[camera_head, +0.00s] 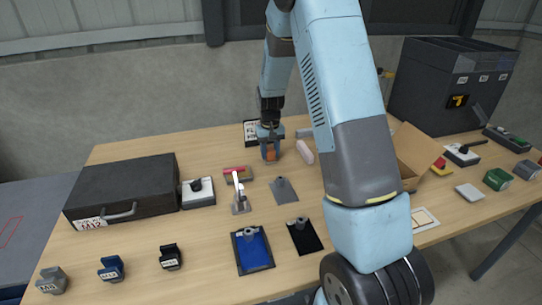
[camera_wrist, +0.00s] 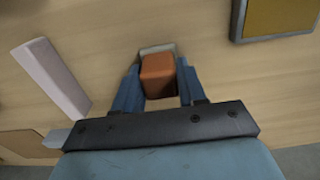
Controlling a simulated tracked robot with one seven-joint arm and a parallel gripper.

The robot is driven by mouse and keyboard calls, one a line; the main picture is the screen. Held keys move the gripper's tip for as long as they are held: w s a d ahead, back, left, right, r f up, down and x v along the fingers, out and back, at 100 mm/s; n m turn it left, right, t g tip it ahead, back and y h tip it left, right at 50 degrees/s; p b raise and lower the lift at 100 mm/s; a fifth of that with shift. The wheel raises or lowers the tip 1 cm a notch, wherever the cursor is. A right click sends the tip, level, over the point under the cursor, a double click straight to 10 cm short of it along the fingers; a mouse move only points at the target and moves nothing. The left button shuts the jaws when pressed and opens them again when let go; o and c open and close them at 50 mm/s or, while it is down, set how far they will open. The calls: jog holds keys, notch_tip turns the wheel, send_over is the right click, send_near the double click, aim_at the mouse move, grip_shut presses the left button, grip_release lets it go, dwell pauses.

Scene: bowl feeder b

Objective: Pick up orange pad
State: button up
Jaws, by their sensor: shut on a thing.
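The orange pad (camera_wrist: 158,72) is a small block between the two blue fingers of my gripper (camera_wrist: 158,88) in the wrist view. The fingers are shut on its sides. A light grey edge shows just behind the pad, against the wood. In the head view the pad (camera_head: 270,154) shows as an orange patch at the fingertips of my gripper (camera_head: 270,150), near the back middle of the table. I cannot tell whether the pad still touches the table.
A pale pink bar (camera_head: 304,152) lies right of my gripper; a white-and-black card (camera_head: 250,132) stands behind. A red-topped block (camera_head: 238,173) and a grey plate (camera_head: 285,191) are in front. A black case (camera_head: 124,194) lies left, an open cardboard box (camera_head: 416,150) right.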

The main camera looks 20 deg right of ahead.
aim_at(270, 149)
jog(key=r, duration=0.3)
jog(key=shift+s+r, duration=0.2)
jog(key=shift+r, duration=0.15)
jog(key=s+d+r, duration=0.2)
jog(key=s+r, duration=0.7)
jog(key=s, duration=0.4)
jog(key=shift+s+d+r, duration=0.15)
jog(key=shift+s, duration=0.1)
jog(key=o, duration=0.5)
jog(key=c, duration=0.3)
jog(key=shift+c, duration=0.3)
